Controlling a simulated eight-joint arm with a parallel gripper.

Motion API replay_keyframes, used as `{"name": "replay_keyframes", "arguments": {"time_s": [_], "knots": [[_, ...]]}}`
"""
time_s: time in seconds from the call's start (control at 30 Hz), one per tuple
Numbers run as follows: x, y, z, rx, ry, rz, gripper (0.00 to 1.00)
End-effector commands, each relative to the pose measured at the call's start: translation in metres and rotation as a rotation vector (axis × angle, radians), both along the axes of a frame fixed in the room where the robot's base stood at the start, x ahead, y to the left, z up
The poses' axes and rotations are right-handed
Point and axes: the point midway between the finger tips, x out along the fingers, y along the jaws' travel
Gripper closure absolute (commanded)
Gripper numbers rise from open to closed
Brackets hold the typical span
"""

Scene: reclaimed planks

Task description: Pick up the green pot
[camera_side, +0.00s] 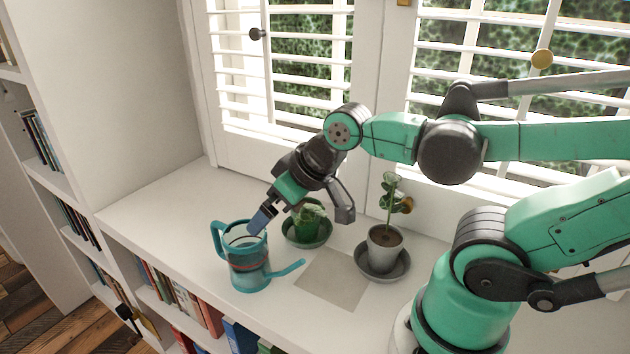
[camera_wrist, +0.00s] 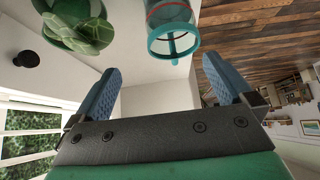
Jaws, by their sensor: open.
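The green pot (camera_side: 309,231) holds a leafy succulent and stands upright on a dark green saucer (camera_side: 291,235) on the white window ledge. In the wrist view the pot (camera_wrist: 72,12) is at the top left, with its leaves partly covering it. My gripper (camera_side: 303,213) is open and empty, above the ledge close to the green pot. One blue fingertip overlaps the watering can's rim in the side view; I cannot tell whether they touch. Both blue fingers of my gripper (camera_wrist: 160,80) show spread apart in the wrist view, with the pot beyond the left finger.
A teal watering can (camera_side: 249,272) stands left of the green pot, its spout pointing right; it also shows in the wrist view (camera_wrist: 173,44). A grey pot (camera_side: 384,256) with a tall plant stands on a grey saucer at right. A flat grey square (camera_side: 331,283) lies in front. Window shutters rise behind.

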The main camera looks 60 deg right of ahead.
Motion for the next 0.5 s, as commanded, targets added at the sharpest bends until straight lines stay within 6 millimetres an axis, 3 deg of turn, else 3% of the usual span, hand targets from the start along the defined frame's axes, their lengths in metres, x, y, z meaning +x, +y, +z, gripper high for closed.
{"name": "replay_keyframes", "arguments": {"time_s": [0.33,0.43,0.5], "knots": [[0.002,-0.005,0.000,0.039,0.018,-0.062,0.00],[0.006,-0.018,-0.002,0.167,0.070,-0.260,0.00],[0.011,-0.033,-0.005,0.309,0.126,-0.486,0.00]]}}
